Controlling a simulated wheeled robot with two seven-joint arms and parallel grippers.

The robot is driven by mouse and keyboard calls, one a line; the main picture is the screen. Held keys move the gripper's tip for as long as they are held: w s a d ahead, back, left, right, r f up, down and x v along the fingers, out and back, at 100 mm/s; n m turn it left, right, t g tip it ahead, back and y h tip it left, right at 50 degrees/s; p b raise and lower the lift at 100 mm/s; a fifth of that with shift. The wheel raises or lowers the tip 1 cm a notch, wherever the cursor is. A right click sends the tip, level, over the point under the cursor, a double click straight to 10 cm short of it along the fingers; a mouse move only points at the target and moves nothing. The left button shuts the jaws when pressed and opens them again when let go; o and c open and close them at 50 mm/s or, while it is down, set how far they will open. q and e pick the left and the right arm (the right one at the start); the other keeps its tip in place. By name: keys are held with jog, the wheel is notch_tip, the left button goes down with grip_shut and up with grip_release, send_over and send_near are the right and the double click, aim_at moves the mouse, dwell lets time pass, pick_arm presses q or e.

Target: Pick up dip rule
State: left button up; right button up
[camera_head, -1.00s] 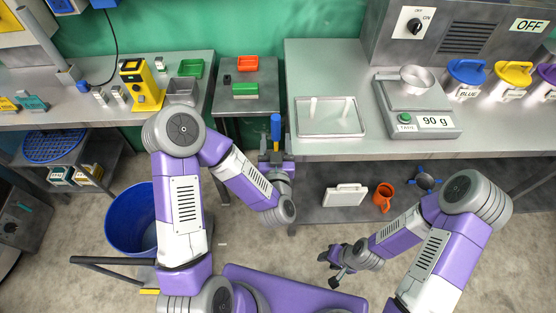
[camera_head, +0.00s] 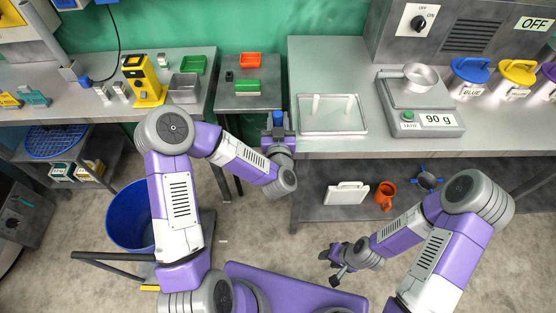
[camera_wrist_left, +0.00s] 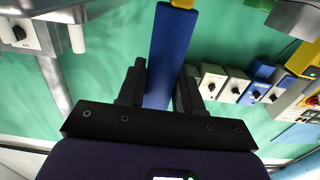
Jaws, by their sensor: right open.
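The dip rule appears to be the long blue bar (camera_wrist_left: 173,58) with a yellow part at its far end in the left wrist view. In the head view its blue part (camera_head: 278,118) shows just beyond my left gripper (camera_head: 279,132), in front of the small table. In the wrist view the fingers of my left gripper (camera_wrist_left: 160,88) lie close against both sides of the bar, shut on it. The bar's lower end is hidden behind the gripper body. My right gripper (camera_head: 335,266) is open and empty, low in front of the lower shelf.
The right bench carries a metal tray (camera_head: 332,128), a scale (camera_head: 425,118) and lidded pots. A blue bin (camera_head: 127,215) stands on the floor at left. A yellow device (camera_head: 146,85) stands on the left bench.

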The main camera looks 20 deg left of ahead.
pick_arm(q)
jog(key=c, duration=0.4)
jog(key=shift+r, duration=0.1)
notch_tip(320, 180, up, 28)
jog(key=p, duration=0.7)
jog(key=shift+p, duration=0.35)
